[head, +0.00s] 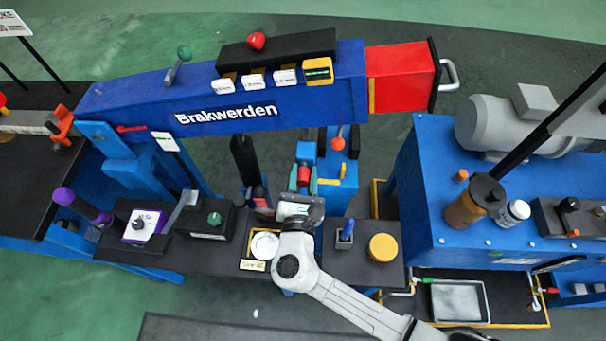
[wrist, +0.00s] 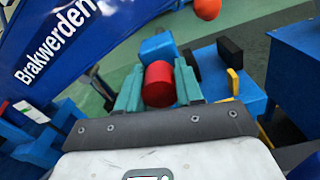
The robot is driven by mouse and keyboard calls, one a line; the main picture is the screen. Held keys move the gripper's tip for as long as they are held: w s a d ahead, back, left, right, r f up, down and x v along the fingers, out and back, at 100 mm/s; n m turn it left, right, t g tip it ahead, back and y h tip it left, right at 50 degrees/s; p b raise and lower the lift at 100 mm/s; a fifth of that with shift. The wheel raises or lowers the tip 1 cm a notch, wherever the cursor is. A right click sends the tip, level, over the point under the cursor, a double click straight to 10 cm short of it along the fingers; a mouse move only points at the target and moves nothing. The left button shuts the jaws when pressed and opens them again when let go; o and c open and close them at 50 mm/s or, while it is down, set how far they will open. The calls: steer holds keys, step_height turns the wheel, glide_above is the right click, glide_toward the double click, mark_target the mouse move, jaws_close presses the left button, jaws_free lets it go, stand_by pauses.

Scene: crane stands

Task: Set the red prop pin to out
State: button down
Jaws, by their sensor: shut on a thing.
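A red cylinder (wrist: 158,84), which looks like the red prop pin, sits between the two teal fingers of my gripper (wrist: 158,68) in the wrist view. The fingers are shut on its sides. In the head view the same red piece (head: 304,174) shows just beyond my gripper (head: 303,184), in front of a blue block (head: 306,152). The blue block also shows behind the pin in the wrist view (wrist: 158,47). How far the pin sits in or out of the block cannot be told.
The blue crane boom (head: 215,100) marked Brakwerden spans above and behind my gripper. An orange-red ball knob (head: 338,143) stands right of the pin. A dark bench with a yellow disc (head: 383,247) lies in front. A blue machine (head: 425,190) stands right.

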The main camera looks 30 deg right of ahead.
steer(key=p+v, duration=0.1)
steer(key=v, duration=0.8)
steer(key=shift+p, duration=0.4)
steer(key=shift+a, duration=0.1)
steer(key=c, duration=0.7)
jaws_free()
steer(key=shift+s, duration=0.1)
steer(key=shift+c, duration=0.2)
steer(key=b+v, duration=0.2)
steer(key=v, duration=0.9)
